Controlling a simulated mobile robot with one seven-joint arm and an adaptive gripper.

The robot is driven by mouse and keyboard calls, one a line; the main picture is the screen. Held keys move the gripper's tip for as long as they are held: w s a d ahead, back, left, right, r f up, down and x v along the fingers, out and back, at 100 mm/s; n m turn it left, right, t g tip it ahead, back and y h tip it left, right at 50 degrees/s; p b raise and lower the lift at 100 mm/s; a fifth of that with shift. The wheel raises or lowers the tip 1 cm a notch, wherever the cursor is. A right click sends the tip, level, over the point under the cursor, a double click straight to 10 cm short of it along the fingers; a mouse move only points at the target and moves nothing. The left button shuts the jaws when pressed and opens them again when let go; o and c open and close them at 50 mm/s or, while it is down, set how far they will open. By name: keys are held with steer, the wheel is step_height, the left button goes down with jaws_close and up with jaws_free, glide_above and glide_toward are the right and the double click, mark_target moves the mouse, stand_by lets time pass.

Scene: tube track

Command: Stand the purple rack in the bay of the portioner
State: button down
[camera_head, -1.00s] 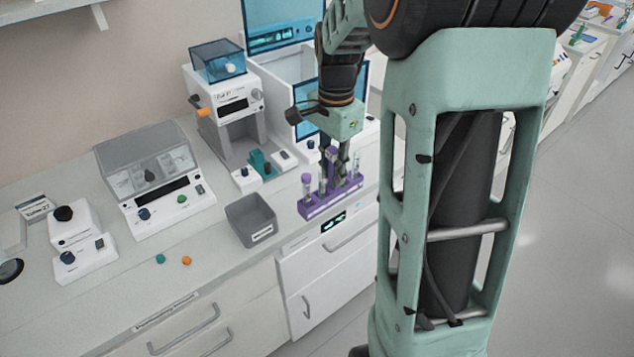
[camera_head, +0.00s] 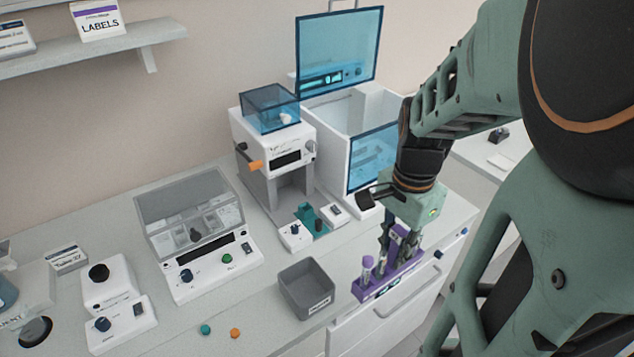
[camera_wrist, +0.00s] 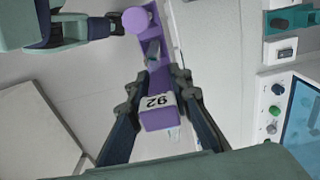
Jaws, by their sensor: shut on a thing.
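My gripper (camera_head: 391,246) is shut on the upright handle of the purple rack (camera_head: 372,290), near the counter's front edge in the head view. The rack looks roughly upright and carries capped tubes; I cannot tell whether it touches the counter. The wrist view shows the fingers (camera_wrist: 158,88) around the rack's handle block (camera_wrist: 158,113), marked 92, with a purple cap beyond. The white machine (camera_head: 272,130) with a blue-tinted top and orange knob has an open grey bay (camera_head: 291,185) underneath, and looks like the portioner. A teal piece (camera_head: 308,215) lies at the bay's front.
A grey bin (camera_head: 305,290) stands just left of the rack. A clear-lidded device (camera_head: 190,225) is further left. Small white control blocks (camera_head: 294,236) flank the teal piece.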

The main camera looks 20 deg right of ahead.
steer(key=shift+w+a+f, duration=0.1)
steer(key=shift+f, duration=0.05)
steer(key=w+f+b, duration=0.3)
steer(key=w+f, duration=0.1)
steer(key=w+f+b, duration=0.3)
steer(key=w+f, duration=0.1)
steer(key=w, duration=0.1)
steer(key=w+d+f+b, duration=0.1)
steer(key=w+f+b, duration=0.2)
steer(key=w+f, duration=0.1)
steer(key=shift+w+f, duration=0.15)
steer(key=shift+w, duration=0.2)
steer(key=shift+f, duration=0.25)
steer(key=shift+b, duration=0.3)
steer(key=shift+f, duration=0.25)
steer(key=c, duration=1.8)
jaws_free()
steer(key=shift+r, duration=0.1)
steer(key=shift+o, duration=0.2)
